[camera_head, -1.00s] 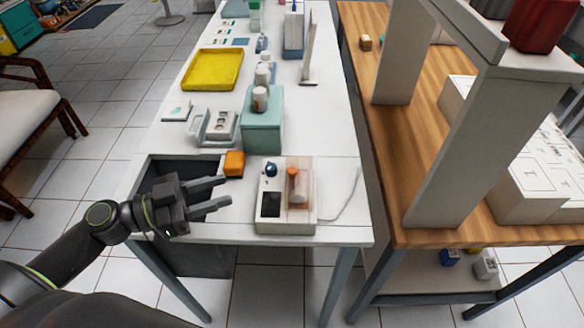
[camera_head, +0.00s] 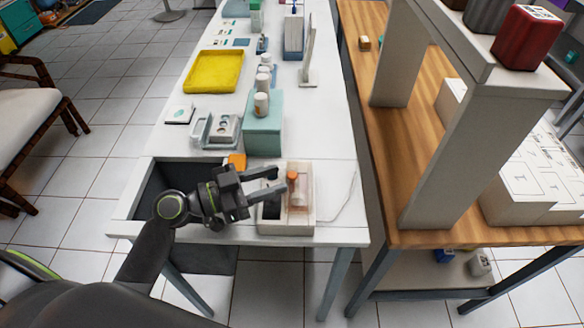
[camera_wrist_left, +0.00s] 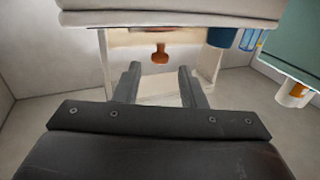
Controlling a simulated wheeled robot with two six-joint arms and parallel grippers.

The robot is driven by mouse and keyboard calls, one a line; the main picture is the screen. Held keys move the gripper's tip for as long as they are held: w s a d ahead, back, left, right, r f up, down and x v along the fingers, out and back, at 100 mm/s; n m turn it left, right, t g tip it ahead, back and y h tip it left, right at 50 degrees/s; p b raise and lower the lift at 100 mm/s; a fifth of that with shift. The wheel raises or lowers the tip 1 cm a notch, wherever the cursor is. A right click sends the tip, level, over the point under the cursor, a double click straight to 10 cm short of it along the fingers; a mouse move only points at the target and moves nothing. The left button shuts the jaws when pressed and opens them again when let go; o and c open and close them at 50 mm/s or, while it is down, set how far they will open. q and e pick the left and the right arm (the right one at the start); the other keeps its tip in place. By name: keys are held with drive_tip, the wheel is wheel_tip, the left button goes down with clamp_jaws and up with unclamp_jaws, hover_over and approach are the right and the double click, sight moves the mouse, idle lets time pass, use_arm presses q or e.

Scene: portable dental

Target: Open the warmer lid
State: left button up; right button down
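The warmer (camera_head: 287,228) is a cream box near the front of the white table. Its lid part on the right carries an orange knob (camera_head: 292,177). My left gripper (camera_head: 281,180) is over the warmer's left part, its two fingers apart and pointing right at the knob. It hides the blue knob and much of the dark panel. In the left wrist view, the orange knob (camera_wrist_left: 160,54) lies just beyond the open, empty fingertips (camera_wrist_left: 159,72), roughly centred between them. I see no contact. The lid looks closed. My right gripper is not in view.
A teal box (camera_head: 263,136) with a white bottle (camera_head: 261,104) stands behind the warmer. An orange block (camera_head: 237,161) is partly behind my gripper. A dark open bin (camera_head: 160,172) is at left. A yellow tray (camera_head: 214,70) lies farther back. Table right of the warmer holds only a cable.

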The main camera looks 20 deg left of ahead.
sight(288, 176)
use_arm(q)
drive_tip(key=shift+p+x, duration=0.7)
drive_tip(key=shift+x, duration=1.85)
clamp_jaws()
